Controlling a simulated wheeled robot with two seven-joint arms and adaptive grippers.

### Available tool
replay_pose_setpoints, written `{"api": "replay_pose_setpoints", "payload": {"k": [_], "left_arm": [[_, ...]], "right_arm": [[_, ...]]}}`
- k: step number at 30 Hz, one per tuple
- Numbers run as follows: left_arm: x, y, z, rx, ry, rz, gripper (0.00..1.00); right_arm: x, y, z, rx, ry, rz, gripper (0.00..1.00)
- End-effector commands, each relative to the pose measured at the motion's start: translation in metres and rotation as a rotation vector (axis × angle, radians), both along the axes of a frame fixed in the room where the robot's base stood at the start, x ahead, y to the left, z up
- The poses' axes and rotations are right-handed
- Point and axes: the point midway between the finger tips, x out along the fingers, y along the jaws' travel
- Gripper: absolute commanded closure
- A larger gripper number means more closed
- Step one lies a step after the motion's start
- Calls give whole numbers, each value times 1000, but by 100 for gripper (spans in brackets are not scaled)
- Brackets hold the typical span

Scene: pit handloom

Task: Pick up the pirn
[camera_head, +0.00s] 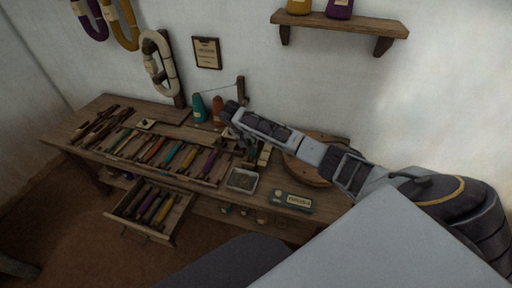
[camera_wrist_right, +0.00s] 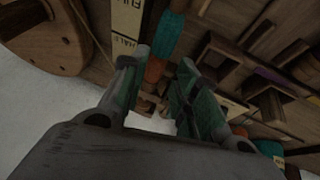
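My right gripper (camera_head: 231,118) reaches in from the right over the back of the workbench (camera_head: 98,157). In the right wrist view its two fingers (camera_wrist_right: 158,68) are apart. A rod-like piece with teal winding (camera_wrist_right: 168,35) and an orange part (camera_wrist_right: 153,70) appears in line with the gap between them. I cannot tell whether the fingers touch it, or for sure that it is the pirn. Several coloured pirns (camera_head: 172,154) lie in a row in the bench's tray, and more (camera_head: 153,205) lie in the open drawer. My left gripper is not in view.
A pale card marked FULL and HALF (camera_wrist_right: 128,30) lies beside the teal piece. A round wooden piece (camera_head: 302,174) is at the bench's right. A small grey tray (camera_head: 242,180) and a green labelled box (camera_head: 292,200) are at the front. Teal (camera_head: 199,109) and orange (camera_head: 217,109) cones stand behind.

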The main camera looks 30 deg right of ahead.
Motion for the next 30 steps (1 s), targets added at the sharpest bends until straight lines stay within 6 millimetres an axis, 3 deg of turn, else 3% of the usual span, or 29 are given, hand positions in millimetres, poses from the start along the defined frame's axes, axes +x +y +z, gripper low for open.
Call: {"api": "replay_pose_setpoints", "payload": {"k": [14,30], "left_arm": [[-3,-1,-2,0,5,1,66],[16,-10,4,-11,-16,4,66]], "right_arm": [[0,-2,-5,-1,1,0,70],[2,-20,-48,-1,0,-1,70]]}}
